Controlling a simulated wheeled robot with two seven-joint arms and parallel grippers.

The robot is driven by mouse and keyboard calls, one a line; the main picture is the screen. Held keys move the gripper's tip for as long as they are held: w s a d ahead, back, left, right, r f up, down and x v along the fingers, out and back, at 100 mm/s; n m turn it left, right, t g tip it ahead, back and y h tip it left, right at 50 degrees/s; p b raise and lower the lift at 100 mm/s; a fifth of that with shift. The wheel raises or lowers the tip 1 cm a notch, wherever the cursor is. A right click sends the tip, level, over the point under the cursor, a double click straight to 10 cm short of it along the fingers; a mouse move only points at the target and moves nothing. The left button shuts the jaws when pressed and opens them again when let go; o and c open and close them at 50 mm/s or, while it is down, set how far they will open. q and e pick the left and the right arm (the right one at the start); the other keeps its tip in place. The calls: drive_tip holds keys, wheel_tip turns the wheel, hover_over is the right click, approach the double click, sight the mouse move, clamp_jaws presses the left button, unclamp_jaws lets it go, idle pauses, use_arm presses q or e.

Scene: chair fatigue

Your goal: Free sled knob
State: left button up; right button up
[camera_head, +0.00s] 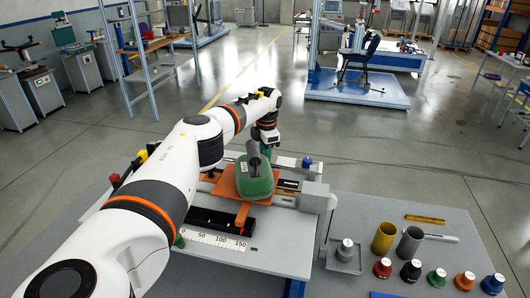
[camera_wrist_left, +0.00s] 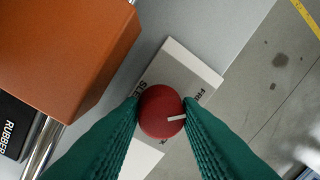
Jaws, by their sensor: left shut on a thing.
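The red sled knob (camera_wrist_left: 162,112) shows in the left wrist view, round, with a white pointer line aimed to the right and slightly up. It sits on a pale label plate (camera_wrist_left: 180,68) with partly covered lettering; "FR" shows at its right edge. My left gripper (camera_head: 266,151) has its green fingers shut on the knob's two sides. In the head view the knob is hidden behind the gripper and the green block. The orange sled (camera_head: 243,212) carries a rounded green block (camera_head: 254,180) with a grey piece on top. My right gripper is not in view.
A scale strip (camera_head: 213,240) marked 0 to 150 runs along the bench front. A blue knob (camera_head: 307,162) stands at the bench's right. The grey side table (camera_head: 400,215) holds a yellow cup (camera_head: 384,238), a grey cup (camera_head: 409,243) and several coloured weights.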

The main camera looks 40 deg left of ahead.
use_arm(q)
drive_tip(key=o, duration=0.9)
drive_tip(key=shift+w+r, duration=0.15)
drive_tip(key=shift+r, duration=0.05)
drive_tip(key=shift+o, duration=0.4)
drive_tip(key=shift+f, duration=0.1)
wheel_tip(320, 180, up, 12)
drive_tip(key=b, duration=0.4)
drive_tip(key=shift+s+d, duration=0.25)
drive_tip(key=shift+d, duration=0.2)
